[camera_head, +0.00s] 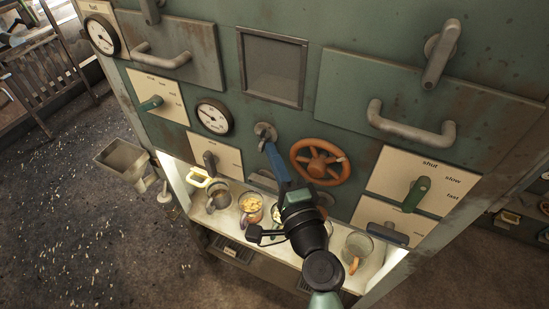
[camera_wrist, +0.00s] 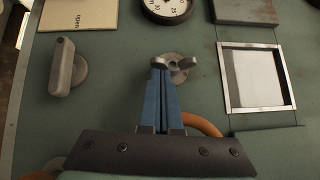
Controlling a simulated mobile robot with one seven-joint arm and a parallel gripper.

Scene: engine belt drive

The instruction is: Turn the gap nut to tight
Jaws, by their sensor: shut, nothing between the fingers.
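A grey metal wing nut, which looks like the gap nut, is on the green panel, in the head view (camera_head: 264,131) and in the wrist view (camera_wrist: 178,61). No label for it can be read. My gripper (camera_head: 271,150) has blue fingers pointing at the panel, with their tips just at the nut. In the wrist view my gripper (camera_wrist: 160,68) is shut, its fingers together and empty. The tips overlap the nut's left wing there; I cannot tell whether they touch it. The fingers hide part of the nut.
An orange handwheel (camera_head: 320,161) is close to the right of my gripper. A round gauge (camera_head: 212,117) is left of the nut, and a framed window (camera_head: 272,68) is above. A grey lever (camera_wrist: 65,66) is at left in the wrist view. Below, a lit shelf holds several cups.

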